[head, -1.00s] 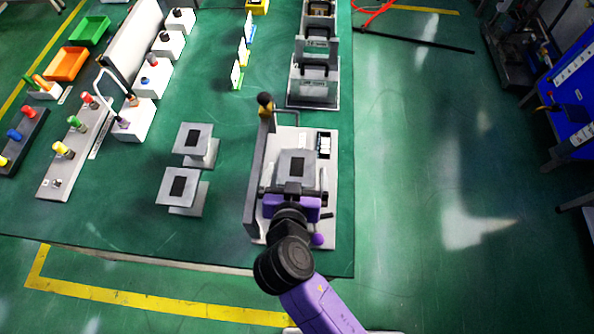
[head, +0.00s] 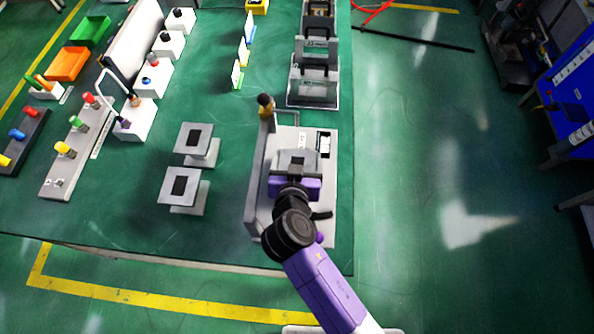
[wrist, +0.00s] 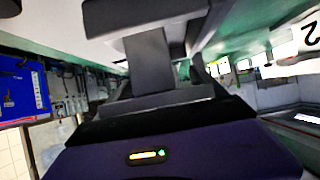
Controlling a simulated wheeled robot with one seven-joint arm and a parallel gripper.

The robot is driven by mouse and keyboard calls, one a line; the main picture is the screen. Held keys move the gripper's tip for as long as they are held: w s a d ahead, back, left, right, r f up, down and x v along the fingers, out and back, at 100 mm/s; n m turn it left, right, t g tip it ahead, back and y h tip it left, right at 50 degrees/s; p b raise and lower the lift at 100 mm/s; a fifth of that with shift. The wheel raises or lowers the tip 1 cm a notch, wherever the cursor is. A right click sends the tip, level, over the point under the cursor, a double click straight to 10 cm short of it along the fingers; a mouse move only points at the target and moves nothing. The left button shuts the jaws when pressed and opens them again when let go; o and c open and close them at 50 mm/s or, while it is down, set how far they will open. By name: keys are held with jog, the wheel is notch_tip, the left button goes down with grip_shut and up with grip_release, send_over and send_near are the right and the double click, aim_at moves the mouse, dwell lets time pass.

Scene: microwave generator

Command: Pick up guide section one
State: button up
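A grey plate-like piece (head: 297,158) sits in the light grey fixture (head: 318,208) near the table's right edge. Two similar grey plates with black rectangles stand to its left, an upper one (head: 193,137) and a lower one (head: 180,186). I cannot read which is guide section one. My gripper (head: 296,174) is over the fixture, right at the near side of the grey piece, and hides part of it. In the wrist view a grey upright block (wrist: 148,60) stands directly in front of my gripper (wrist: 160,104). Its finger gap is not clear.
White blocks and coloured bins are at the far left.

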jog(key=c, duration=0.7)
jog(key=shift+r, duration=0.1)
jog(key=shift+c, duration=0.6)
jog(key=shift+r, duration=0.1)
